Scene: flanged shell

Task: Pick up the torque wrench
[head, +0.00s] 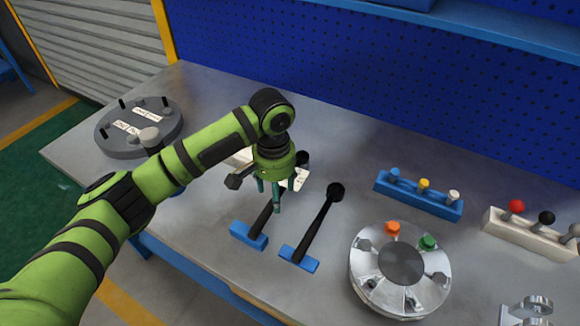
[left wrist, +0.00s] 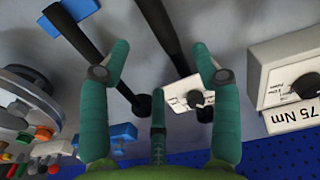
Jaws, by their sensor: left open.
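Two black torque wrenches lie on the grey bench, each with a rounded head and a blue block at its near end. The left one (head: 261,218) is partly hidden by my left gripper (head: 277,190); the right one (head: 318,226) lies clear beside it. In the left wrist view, the shaft of one wrench (left wrist: 167,38) runs between the open fingers of my left gripper (left wrist: 160,75), and the other (left wrist: 92,50) passes beyond the left finger. My left gripper is empty above the left wrench, pointing down. My right gripper is out of view.
A silver flanged shell (head: 364,282) stands to the right, near a blue rack (head: 415,202) and a white rack (head: 520,232) of knobs. A dark round plate (head: 108,150) is at the left. A boxed dial with a 75 Nm label (left wrist: 290,118) is close by.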

